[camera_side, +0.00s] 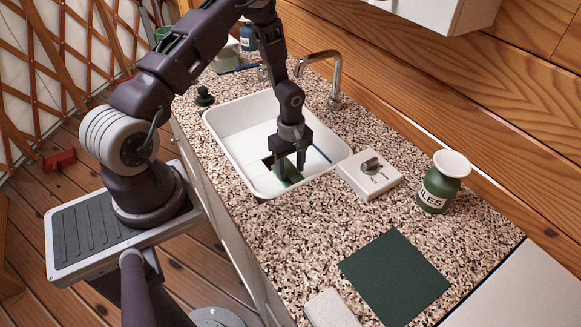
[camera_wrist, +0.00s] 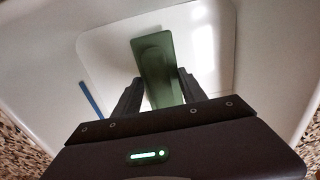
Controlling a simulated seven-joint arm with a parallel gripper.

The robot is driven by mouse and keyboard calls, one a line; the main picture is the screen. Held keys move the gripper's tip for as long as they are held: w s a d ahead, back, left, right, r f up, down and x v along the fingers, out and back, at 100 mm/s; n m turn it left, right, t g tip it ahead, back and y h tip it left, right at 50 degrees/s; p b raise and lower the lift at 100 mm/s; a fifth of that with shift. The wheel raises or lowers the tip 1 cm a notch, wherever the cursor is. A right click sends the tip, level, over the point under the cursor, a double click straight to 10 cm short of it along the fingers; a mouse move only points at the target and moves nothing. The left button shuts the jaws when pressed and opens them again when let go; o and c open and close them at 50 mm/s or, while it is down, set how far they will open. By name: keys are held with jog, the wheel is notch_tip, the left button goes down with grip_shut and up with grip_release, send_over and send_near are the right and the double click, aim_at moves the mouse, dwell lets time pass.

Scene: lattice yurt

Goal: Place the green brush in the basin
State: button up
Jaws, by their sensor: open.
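The green brush (camera_wrist: 155,58) lies in the white basin (camera_side: 228,118), on the basin's floor as far as I can see. In the wrist view it runs lengthwise away from my gripper, with its near part between the two fingers. My gripper (camera_side: 289,172) points down inside the basin, over the brush, with its fingers apart. In the wrist view the fingers (camera_wrist: 154,92) stand on either side of the brush with gaps. In the side view the fingers partly hide the brush.
A thin blue stick (camera_wrist: 92,101) leans in the basin. A faucet (camera_side: 334,75) stands behind it. A white box with a knob (camera_side: 352,183), a green jar (camera_side: 436,190) and a dark green mat (camera_side: 394,279) are on the speckled counter to the right. A dark stopper (camera_side: 205,97) sits left of the basin.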

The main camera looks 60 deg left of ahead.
notch_tip(320, 180, up, 13)
notch_tip(320, 180, up, 13)
jog(key=m+t+y, duration=0.1)
jog(key=m+t, duration=0.1)
jog(key=m, duration=0.4)
send_over(291, 166)
jog(key=s+d, duration=0.3)
jog(key=d, duration=0.2)
jog(key=s+d+r+m+t, duration=0.1)
jog(key=s+d+r+m, duration=0.2)
jog(key=s+r+m, duration=0.1)
jog(key=s+d+r+m+t, duration=0.1)
jog(key=s+d+r+m, duration=0.2)
jog(key=s, duration=0.4)
jog(key=s+d+r+m+t+h, duration=0.1)
jog(key=s+d+r+m, duration=0.2)
jog(key=s+r+m, duration=0.2)
jog(key=shift+s+d+t, duration=0.3)
jog(key=shift+s, duration=0.45)
